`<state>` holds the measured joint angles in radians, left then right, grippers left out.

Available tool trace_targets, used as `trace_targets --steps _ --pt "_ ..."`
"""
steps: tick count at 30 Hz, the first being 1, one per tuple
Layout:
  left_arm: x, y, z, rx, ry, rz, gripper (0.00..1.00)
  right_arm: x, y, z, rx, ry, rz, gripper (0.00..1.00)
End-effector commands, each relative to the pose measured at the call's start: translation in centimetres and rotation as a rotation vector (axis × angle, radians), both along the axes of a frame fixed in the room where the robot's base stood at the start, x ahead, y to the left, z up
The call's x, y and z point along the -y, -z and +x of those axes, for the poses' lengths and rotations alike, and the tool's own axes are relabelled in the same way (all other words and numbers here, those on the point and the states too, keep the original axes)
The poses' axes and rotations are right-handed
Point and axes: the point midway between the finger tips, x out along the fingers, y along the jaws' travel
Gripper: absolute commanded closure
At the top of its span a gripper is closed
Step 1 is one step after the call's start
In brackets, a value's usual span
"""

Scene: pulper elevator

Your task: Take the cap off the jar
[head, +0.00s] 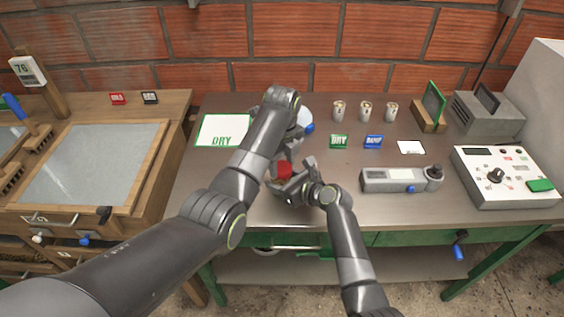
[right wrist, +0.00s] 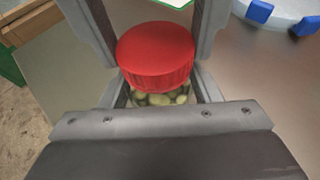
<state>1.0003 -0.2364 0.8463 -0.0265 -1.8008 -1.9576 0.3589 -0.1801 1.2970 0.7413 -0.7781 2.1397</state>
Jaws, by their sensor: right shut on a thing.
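The jar (right wrist: 160,97) is clear and holds pale greenish beans. Its red cap (right wrist: 155,52) sits on top, and also shows in the head view (head: 284,171). My right gripper (head: 290,184) is shut on the jar body below the cap; its fingers stand on both sides of the jar in the right wrist view. My left gripper (head: 292,146) is above and just behind the cap in the head view, partly hidden by its own arm. Whether its jaws are open is unclear. In the right wrist view nothing touches the cap's top.
A round whitish thing with blue parts (head: 306,120) stands behind the grippers. A "DRY" mat (head: 222,131) lies at left, and small green (head: 338,142) and blue (head: 374,142) signs at right. A grey device (head: 392,180) lies right of my right gripper. Three cups stand behind.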

Motion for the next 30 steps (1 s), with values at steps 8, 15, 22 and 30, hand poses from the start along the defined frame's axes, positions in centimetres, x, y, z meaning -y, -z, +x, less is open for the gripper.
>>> trace_targets --steps 8,15,22,30 --pt "0.00 -0.04 0.01 0.000 -0.046 0.000 0.80 0.01 0.07 -0.03 -0.001 0.000 0.000 1.00" --pt "0.01 -0.07 0.02 0.001 -0.384 0.000 0.80 0.01 0.07 -0.03 -0.002 0.000 -0.001 1.00" --pt "0.01 -0.10 0.02 0.001 -0.756 0.000 0.80 0.02 0.08 -0.03 -0.002 0.000 -0.001 1.00" --pt "0.01 -0.14 0.03 0.002 -1.194 -0.001 0.80 0.02 0.08 -0.03 -0.002 0.000 -0.001 1.00"
